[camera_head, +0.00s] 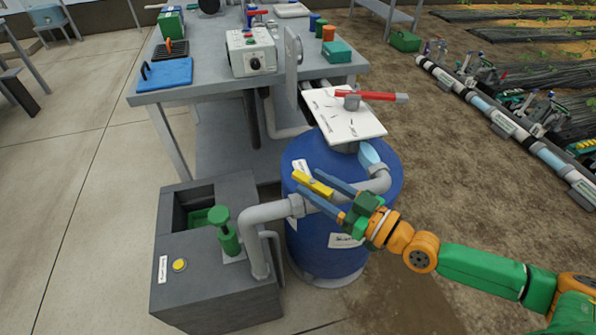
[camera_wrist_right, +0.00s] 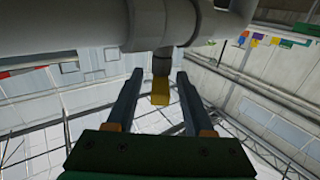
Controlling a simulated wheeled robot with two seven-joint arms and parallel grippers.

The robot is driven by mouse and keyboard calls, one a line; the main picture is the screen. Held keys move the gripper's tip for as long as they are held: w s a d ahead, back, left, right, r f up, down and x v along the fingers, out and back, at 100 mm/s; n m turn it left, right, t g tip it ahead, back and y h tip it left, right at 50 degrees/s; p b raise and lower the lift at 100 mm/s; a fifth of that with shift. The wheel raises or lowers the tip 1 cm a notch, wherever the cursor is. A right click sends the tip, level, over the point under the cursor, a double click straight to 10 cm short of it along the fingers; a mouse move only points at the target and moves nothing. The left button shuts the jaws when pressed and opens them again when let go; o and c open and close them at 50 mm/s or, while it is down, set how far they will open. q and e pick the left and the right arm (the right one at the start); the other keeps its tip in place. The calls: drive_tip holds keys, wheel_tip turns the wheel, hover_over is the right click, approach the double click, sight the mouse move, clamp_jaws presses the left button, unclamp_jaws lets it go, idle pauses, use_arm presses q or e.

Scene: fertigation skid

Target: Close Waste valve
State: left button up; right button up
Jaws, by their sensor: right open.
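A valve with a yellow handle (camera_head: 312,183) sits on the grey pipe (camera_head: 270,211) in front of the blue barrel (camera_head: 337,258); I take it for the Waste valve, but its label is too small to read. My right gripper (camera_head: 308,179) is open, with its two blue fingers on either side of the yellow handle. In the right wrist view, the yellow handle (camera_wrist_right: 160,92) hangs below a dark stem under the grey pipe (camera_wrist_right: 150,25), between the spread fingers (camera_wrist_right: 158,76), with gaps on both sides. My left gripper is not in view.
A white board (camera_head: 345,118) and a red lever (camera_head: 378,96) are above the barrel. A dark sump box (camera_head: 215,285) with a green pump (camera_head: 226,235) stands at lower left. A grey workbench (camera_head: 205,110) is behind. Bare soil lies to the right.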

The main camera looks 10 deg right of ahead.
sight(300, 174)
drive_tip(key=x, duration=0.4)
drive_tip(key=shift+w+a+p, duration=0.15)
drive_tip(key=shift+w+p, duration=0.1)
drive_tip(key=shift+p, duration=0.05)
clamp_jaws()
drive_tip(key=shift+r+p, duration=0.15)
drive_tip(key=shift+p, duration=0.35)
drive_tip(key=shift+w+d+m+t+h+p, duration=0.1)
drive_tip(key=shift+d+m+t+h+p, duration=0.35)
drive_tip(key=shift+m+h+p, duration=1.15)
drive_tip(key=shift+w+d+m+t+h+p, duration=0.1)
drive_tip(key=shift+m+t+h+p, duration=0.7)
drive_tip(key=shift+h+p, duration=1.5)
drive_tip(key=shift+w+d+m+t+h+p, duration=0.1)
drive_tip(key=shift+d+m+t+h+p, duration=0.35)
drive_tip(key=shift+m+h+p, duration=1.5)
drive_tip(key=shift+a+f+n+y+p, duration=0.1)
drive_tip(key=shift+f+n+y+p, duration=0.1)
drive_tip(key=shift+n+y+p, duration=0.4)
